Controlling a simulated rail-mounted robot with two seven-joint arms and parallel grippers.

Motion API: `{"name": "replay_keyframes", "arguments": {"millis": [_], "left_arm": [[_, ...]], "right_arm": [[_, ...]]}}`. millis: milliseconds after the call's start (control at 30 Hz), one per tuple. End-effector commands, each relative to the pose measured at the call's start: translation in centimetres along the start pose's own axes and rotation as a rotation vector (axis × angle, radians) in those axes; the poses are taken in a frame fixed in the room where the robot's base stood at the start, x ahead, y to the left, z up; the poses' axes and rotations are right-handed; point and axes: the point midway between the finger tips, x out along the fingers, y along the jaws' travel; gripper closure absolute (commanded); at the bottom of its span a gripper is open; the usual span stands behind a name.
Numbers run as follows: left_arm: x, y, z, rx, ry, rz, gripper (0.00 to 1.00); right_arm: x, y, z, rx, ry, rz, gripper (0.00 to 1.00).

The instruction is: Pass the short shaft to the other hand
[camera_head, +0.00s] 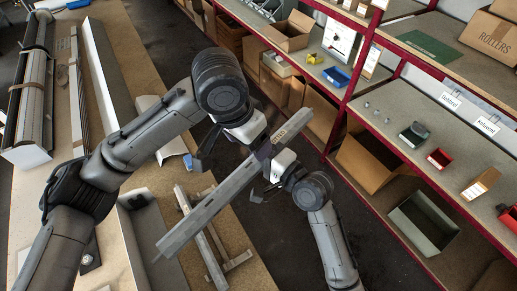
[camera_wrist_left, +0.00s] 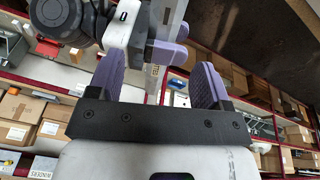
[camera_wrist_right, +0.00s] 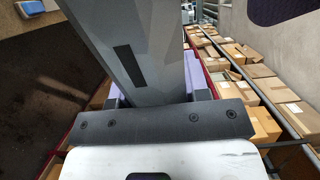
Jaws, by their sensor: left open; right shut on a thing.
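The short shaft (camera_head: 212,203) is a long grey square bar, held slanting in the air in the head view. My right gripper (camera_head: 268,158) is shut on it near its upper end. In the right wrist view the shaft (camera_wrist_right: 140,45) runs up from between the fingers, which are largely hidden behind it. My left gripper (camera_head: 232,148) is close beside that upper end. In the left wrist view its purple fingers (camera_wrist_left: 158,75) are spread apart. The shaft (camera_wrist_left: 172,18) and a purple finger of my right gripper show beyond the gap; contact cannot be told.
A red-framed shelf (camera_head: 345,95) with boxes and small bins stands at the right. A workbench (camera_head: 135,40) with long shutter profiles (camera_head: 35,85) lies at the left. A metal stand (camera_head: 205,235) is on the bench below the shaft. Dark floor shows between bench and shelf.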

Motion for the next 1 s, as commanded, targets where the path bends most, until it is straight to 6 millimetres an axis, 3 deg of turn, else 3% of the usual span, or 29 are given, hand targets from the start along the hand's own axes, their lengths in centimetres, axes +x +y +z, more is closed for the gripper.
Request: {"name": "replay_keyframes", "arguments": {"millis": [100,367,467,633,800,1000], "left_arm": [[2.7,-1.8,0.0,-0.009,0.200,0.047,0.28],[5.5,-7.2,2.1,-0.069,0.628,-0.005,0.28],[6.3,-9.2,4.2,-0.114,0.747,-0.057,0.28],[7.7,-13.0,9.8,-0.198,0.884,-0.215,0.28],[12.0,-13.5,16.9,-0.284,0.832,-0.326,0.28],[18.4,-9.4,23.9,-0.358,0.620,-0.317,0.28]], "right_arm": [[0.0,-0.1,0.0,0.000,0.000,-0.002,0.92],[0.0,-0.1,0.0,0.000,0.000,-0.002,0.92],[0.0,-0.1,0.0,0.000,0.000,-0.002,0.92],[0.0,-0.1,0.0,0.000,0.000,-0.002,0.92],[0.0,-0.1,0.0,0.000,0.000,-0.002,0.92],[0.0,-0.1,0.0,0.000,0.000,-0.002,0.92]]}}
